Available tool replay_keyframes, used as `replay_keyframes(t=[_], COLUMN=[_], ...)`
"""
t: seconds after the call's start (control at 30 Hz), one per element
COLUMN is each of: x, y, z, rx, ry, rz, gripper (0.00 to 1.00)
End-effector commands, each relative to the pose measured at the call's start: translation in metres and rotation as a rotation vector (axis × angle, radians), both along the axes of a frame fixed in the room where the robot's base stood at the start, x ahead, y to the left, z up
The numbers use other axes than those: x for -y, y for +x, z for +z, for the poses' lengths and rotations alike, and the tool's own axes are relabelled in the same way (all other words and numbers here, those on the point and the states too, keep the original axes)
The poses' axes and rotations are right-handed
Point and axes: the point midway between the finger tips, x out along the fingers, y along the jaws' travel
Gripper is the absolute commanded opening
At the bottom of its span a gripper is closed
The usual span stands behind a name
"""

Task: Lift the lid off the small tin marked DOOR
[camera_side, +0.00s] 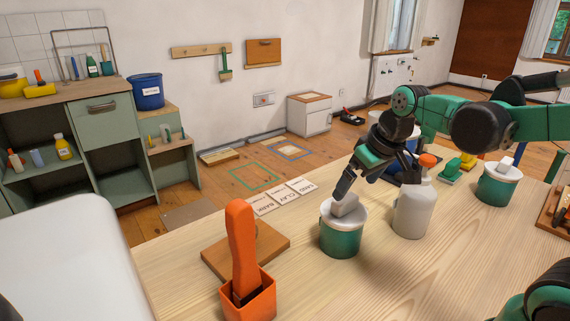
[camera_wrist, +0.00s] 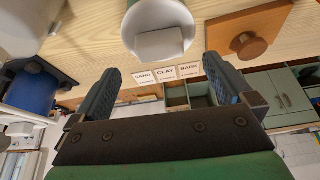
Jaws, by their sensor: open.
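A green tin (camera_side: 341,241) with a white lid (camera_side: 343,212) and a blocky pale handle (camera_side: 345,203) stands upright on the table. In the wrist view the white lid and its handle (camera_wrist: 160,46) show at the top centre, with the tin mostly out of frame. A second green tin (camera_side: 497,190) with a similar white lid (camera_side: 500,170) stands farther right. No DOOR marking is readable on either. My gripper (camera_side: 375,188) is open and empty, just above and to the right of the nearer tin in the side view. In the wrist view its fingers (camera_wrist: 162,66) are spread either side of the handle's line.
A white bottle (camera_side: 411,213) with an orange cap stands close right of the nearer tin. Cards (camera_side: 282,197) lie behind it. A wooden board (camera_side: 215,262) with a knob (camera_wrist: 249,45) and an orange holder (camera_side: 258,303) are left. Bare tabletop lies in front.

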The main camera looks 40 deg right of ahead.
Motion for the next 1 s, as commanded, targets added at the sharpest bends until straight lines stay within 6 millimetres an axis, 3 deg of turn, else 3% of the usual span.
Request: replay_keyframes(t=[0.5, 0.87, 0.9, 1.0], x=[0.001, 0.001, 0.001, 0.001], y=[0.019, 0.021, 0.02, 0.021], z=[-0.045, -0.05, -0.05, -0.05], rx=[-0.001, -0.001, -0.001, 0.0], ry=[-0.001, -0.001, -0.001, -0.001], rz=[0.001, 0.0, 0.0, 0.0], gripper=[1.0, 1.0, 0.97, 0.69])
